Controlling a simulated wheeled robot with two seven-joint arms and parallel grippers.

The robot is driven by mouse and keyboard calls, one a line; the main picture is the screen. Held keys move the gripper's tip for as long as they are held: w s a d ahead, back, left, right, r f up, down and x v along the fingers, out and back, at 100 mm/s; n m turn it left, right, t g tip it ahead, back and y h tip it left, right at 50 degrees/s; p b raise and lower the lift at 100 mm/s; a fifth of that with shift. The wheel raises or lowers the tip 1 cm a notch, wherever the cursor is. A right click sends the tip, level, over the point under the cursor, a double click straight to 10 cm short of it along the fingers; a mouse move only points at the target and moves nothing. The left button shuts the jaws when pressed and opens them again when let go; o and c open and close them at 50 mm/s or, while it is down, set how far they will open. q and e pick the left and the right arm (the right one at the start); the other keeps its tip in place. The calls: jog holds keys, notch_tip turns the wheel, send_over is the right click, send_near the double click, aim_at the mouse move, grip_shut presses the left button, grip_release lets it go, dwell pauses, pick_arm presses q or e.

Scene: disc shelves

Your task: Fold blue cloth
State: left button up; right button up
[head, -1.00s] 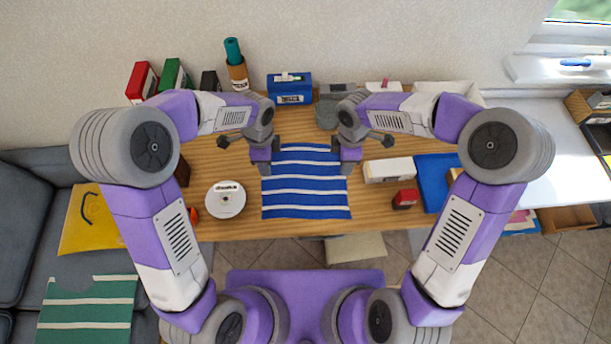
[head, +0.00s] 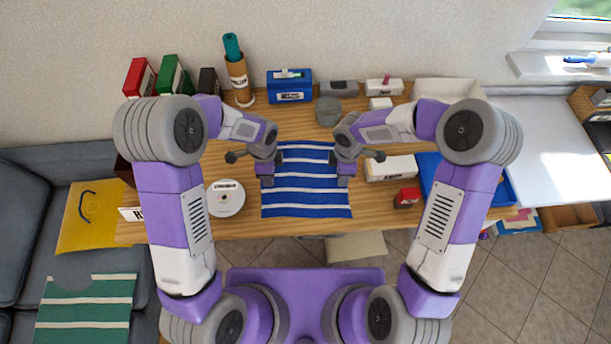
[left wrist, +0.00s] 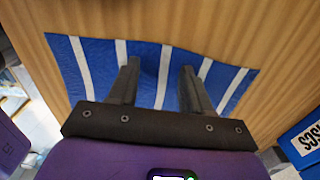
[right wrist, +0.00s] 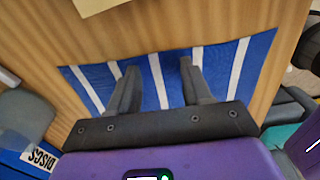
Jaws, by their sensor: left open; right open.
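The blue cloth (head: 306,196) with white stripes lies flat on the wooden table, spread out in front of me. My left gripper (head: 267,182) is open and empty at the cloth's left edge. My right gripper (head: 343,182) is open and empty at its right edge. In the left wrist view the cloth (left wrist: 145,60) lies beyond and between the open fingers (left wrist: 158,72). In the right wrist view the cloth (right wrist: 175,65) lies likewise beyond the open fingers (right wrist: 158,75). I cannot tell whether the fingertips touch the cloth.
A disc spindle (head: 225,199) stands left of the cloth. A white box (head: 391,168), a small red box (head: 407,197) and a blue tray (head: 432,180) stand to the right. A grey cup (head: 328,111) and a blue box (head: 289,87) stand behind. Bare table surrounds the cloth.

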pick_arm(q)
jog(key=shift+f, duration=0.15)
jog(key=shift+c, duration=0.2)
pick_arm(e)
jog(key=shift+f, duration=0.15)
jog(key=shift+c, duration=0.2)
pick_arm(q)
grip_shut()
pick_arm(e)
grip_shut()
